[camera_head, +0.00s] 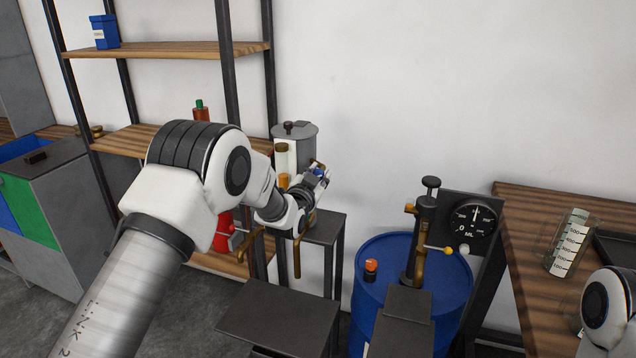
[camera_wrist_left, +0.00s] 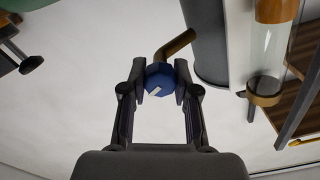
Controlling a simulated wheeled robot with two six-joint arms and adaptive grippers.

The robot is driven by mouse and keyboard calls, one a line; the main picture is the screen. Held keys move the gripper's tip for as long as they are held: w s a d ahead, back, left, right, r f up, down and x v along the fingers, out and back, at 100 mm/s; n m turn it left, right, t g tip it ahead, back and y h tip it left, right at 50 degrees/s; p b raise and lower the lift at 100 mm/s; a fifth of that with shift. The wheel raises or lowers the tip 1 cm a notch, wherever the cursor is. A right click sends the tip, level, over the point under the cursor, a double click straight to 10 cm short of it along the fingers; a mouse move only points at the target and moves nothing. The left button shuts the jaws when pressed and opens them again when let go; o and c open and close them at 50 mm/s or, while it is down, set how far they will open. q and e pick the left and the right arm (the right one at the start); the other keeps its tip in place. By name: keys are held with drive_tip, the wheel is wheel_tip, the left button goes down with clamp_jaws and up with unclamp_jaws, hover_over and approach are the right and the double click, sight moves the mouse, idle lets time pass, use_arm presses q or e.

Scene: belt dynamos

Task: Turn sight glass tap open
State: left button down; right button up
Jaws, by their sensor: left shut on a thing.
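The tap has a blue knob (camera_wrist_left: 160,77) with a white mark that lies diagonally in the left wrist view. A bent brass pipe (camera_wrist_left: 175,44) joins it to the grey tank (camera_wrist_left: 207,42). My left gripper (camera_head: 319,178) is shut on the knob, with one finger on each side of it; it also shows in the left wrist view (camera_wrist_left: 160,88). The sight glass (camera_wrist_left: 271,52) is a clear tube with brass ends beside the tank. In the head view my left arm and gripper hide part of the tank (camera_head: 303,140) and tap.
A wooden table (camera_head: 530,215) bears a measuring beaker (camera_head: 568,243). Wooden shelves (camera_head: 160,51) stand behind my left arm.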

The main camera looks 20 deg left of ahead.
use_arm(q)
drive_tip(key=m+b, duration=0.2)
drive_tip(key=m, duration=0.1)
drive_tip(key=shift+r+m+b, duration=0.1)
drive_tip(key=shift+m+b, duration=0.35)
drive_tip(key=shift+m, duration=0.75)
drive_tip(key=c, duration=0.9)
unclamp_jaws()
drive_tip(key=shift+w, duration=0.1)
drive_tip(key=shift+o, duration=0.2)
drive_tip(key=shift+w, duration=0.1)
